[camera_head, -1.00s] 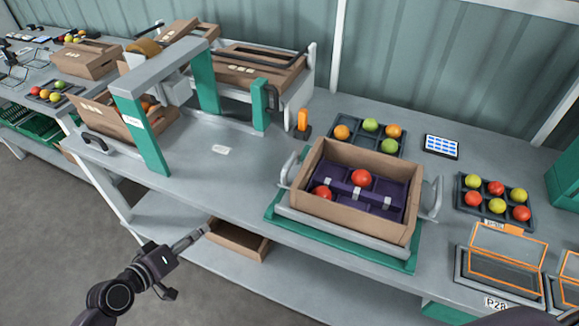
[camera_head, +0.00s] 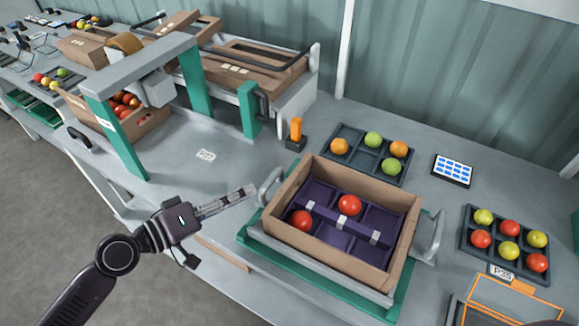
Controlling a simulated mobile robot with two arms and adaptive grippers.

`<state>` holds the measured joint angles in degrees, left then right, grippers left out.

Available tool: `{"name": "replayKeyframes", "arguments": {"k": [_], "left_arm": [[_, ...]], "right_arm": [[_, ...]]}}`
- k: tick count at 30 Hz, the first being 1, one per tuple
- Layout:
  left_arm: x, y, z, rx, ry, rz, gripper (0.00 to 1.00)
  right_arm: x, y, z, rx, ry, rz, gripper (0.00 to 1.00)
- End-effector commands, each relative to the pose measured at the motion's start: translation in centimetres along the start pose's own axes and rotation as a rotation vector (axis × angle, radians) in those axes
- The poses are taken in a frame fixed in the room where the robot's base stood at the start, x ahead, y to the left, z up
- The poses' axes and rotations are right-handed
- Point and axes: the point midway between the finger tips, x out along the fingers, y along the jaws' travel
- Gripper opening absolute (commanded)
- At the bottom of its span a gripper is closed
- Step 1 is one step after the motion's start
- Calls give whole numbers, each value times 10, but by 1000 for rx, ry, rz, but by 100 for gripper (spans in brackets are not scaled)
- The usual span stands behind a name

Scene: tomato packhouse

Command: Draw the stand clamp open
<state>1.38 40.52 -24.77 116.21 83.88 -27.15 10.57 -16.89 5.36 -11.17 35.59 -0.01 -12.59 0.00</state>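A stand with a green base (camera_head: 318,284) and a grey frame holds an open cardboard box (camera_head: 335,248). A grey looped clamp handle (camera_head: 264,181) stands at the box's left end, and another grey looped handle (camera_head: 435,238) stands at its right end. Both look close to the box walls. Inside the box is a purple divider (camera_head: 330,222) with two red tomatoes (camera_head: 349,205). My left gripper (camera_head: 250,191) points right, with its fingertips just short of the left handle; I cannot tell whether they touch it. Its fingers look close together, seen edge-on. My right gripper is not in view.
A green-legged press frame (camera_head: 115,135) stands at the left on the bench. A small orange-topped device (camera_head: 296,132) stands behind the box. Fruit trays (camera_head: 345,161) and a tablet (camera_head: 453,170) lie to the right. The bench left of the stand is clear around a label (camera_head: 205,155).

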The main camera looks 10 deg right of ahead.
Motion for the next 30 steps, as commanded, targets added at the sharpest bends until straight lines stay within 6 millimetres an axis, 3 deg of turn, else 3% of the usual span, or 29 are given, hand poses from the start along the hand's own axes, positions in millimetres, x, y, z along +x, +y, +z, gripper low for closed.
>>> {"name": "replayKeyframes", "arguments": {"k": [5,16,21,30], "left_arm": [[7,0,-2,0,3,-1,20],[63,1,-2,-1,3,0,20],[76,0,-1,1,1,-1,20],[78,-1,0,1,1,-2,19]], "right_arm": [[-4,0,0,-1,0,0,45],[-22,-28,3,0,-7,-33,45],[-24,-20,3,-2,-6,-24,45],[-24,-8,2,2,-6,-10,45]]}}
